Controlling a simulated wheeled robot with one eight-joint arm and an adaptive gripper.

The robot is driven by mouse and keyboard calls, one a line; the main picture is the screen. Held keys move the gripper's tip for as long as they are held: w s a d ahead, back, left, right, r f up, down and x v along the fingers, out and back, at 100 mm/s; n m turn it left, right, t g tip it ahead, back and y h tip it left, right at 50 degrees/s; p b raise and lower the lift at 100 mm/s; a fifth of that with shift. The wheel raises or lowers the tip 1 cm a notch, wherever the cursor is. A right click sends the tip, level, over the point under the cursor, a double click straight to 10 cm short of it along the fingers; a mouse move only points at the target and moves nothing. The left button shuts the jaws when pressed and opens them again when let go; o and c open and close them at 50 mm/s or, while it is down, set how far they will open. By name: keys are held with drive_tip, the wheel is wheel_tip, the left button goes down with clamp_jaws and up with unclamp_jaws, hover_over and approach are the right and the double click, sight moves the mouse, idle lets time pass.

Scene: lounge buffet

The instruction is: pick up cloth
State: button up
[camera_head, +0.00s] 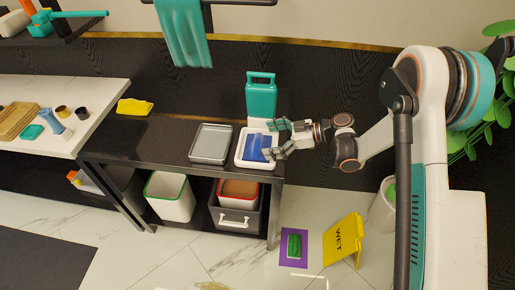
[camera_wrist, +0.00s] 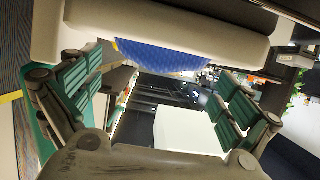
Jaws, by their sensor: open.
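A blue cloth (camera_head: 256,147) lies in a white tray (camera_head: 240,160) on the right end of the dark bench. My gripper (camera_head: 270,140) is open, coming from the right, with its teal-padded fingers over the right part of the tray. One finger is toward the back and the other toward the front. In the wrist view the blue cloth (camera_wrist: 165,55) shows between the spread fingers, under the pale tray edge (camera_wrist: 180,32). Nothing is held. Whether the fingers touch the cloth or tray I cannot tell.
A grey tray (camera_head: 211,144) sits just left of the white tray, and a teal jug-like container (camera_head: 261,97) stands behind. A yellow cloth (camera_head: 135,107) lies farther left. A teal towel (camera_head: 184,35) hangs above. A yellow wet-floor sign (camera_head: 343,240) stands below right.

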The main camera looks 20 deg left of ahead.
drive_tip(key=x, duration=0.2)
drive_tip(key=shift+a+f, duration=0.15)
drive_tip(key=shift+a, duration=0.1)
drive_tip(key=shift+c, duration=0.4)
drive_tip(key=c, duration=0.8)
drive_tip(key=shift+c, duration=0.2)
drive_tip(key=shift+r, duration=0.5)
drive_tip(key=r+p, duration=0.1)
drive_tip(key=r, duration=0.2)
drive_tip(key=shift+d+p, duration=0.35)
drive_tip(key=shift+d, duration=0.05)
drive_tip(key=w+d+p, duration=0.1)
drive_tip(key=d, duration=0.4)
drive_tip(key=w+d+p, duration=0.1)
drive_tip(key=d, duration=0.5)
drive_tip(key=w+d+p, duration=0.1)
drive_tip(key=d, duration=0.5)
drive_tip(key=shift+f, duration=0.2)
